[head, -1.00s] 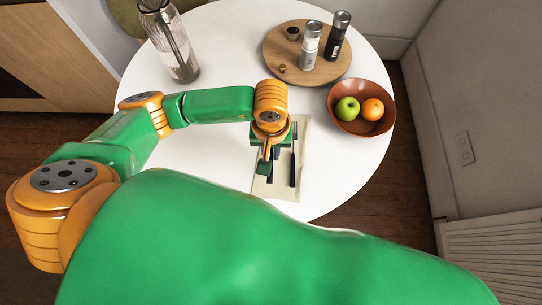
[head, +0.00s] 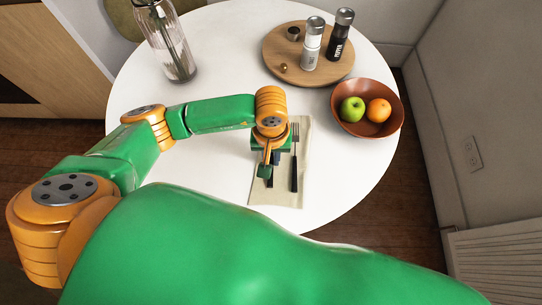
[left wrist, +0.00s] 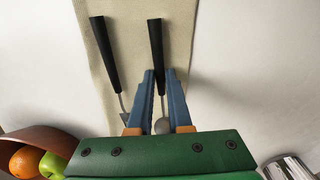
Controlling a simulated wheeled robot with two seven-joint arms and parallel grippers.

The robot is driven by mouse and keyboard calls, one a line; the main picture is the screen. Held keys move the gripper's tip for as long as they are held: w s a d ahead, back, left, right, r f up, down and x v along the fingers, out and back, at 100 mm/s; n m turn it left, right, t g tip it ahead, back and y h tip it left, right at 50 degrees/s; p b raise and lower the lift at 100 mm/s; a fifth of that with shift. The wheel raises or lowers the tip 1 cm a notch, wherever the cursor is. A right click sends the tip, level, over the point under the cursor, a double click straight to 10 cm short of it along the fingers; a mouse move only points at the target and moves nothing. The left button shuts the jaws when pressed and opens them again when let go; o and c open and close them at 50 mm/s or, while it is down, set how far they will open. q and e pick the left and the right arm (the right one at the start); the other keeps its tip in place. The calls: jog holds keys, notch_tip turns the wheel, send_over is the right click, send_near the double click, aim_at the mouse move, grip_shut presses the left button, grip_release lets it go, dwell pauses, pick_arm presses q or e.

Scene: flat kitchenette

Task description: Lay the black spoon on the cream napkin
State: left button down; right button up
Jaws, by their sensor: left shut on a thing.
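The cream napkin (head: 283,197) lies near the front edge of the round white table. My left gripper (head: 266,171) is over its left part, pointing down. In the left wrist view, the gripper (left wrist: 159,78) is shut on the black spoon (left wrist: 156,40). The spoon's handle runs out past the fingertips over the napkin (left wrist: 134,45), and part of its metal bowl shows between the fingers. I cannot tell whether the spoon touches the cloth. In the head view the arm hides most of the spoon. My right gripper is not in view.
A black-handled fork (head: 294,172) lies on the napkin beside the spoon, roughly parallel. A brown bowl (head: 345,118) with an apple and an orange stands to the right. A round wooden board (head: 285,62) with two grinders and a glass vase (head: 172,50) stand farther back.

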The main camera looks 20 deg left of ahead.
aim_at(271, 161)
pick_arm(q)
jog(key=shift+s+f, duration=0.2)
jog(key=shift+f, duration=0.05)
jog(key=c, duration=0.9)
grip_release()
jog(key=shift+o, duration=0.2)
jog(key=shift+w+r+p, duration=0.15)
jog(key=shift+r+p, duration=0.8)
jog(key=shift+p, duration=0.05)
notch_tip(271, 161, up, 11)
jog(key=shift+r+b, duration=0.2)
jog(key=shift+b, duration=0.25)
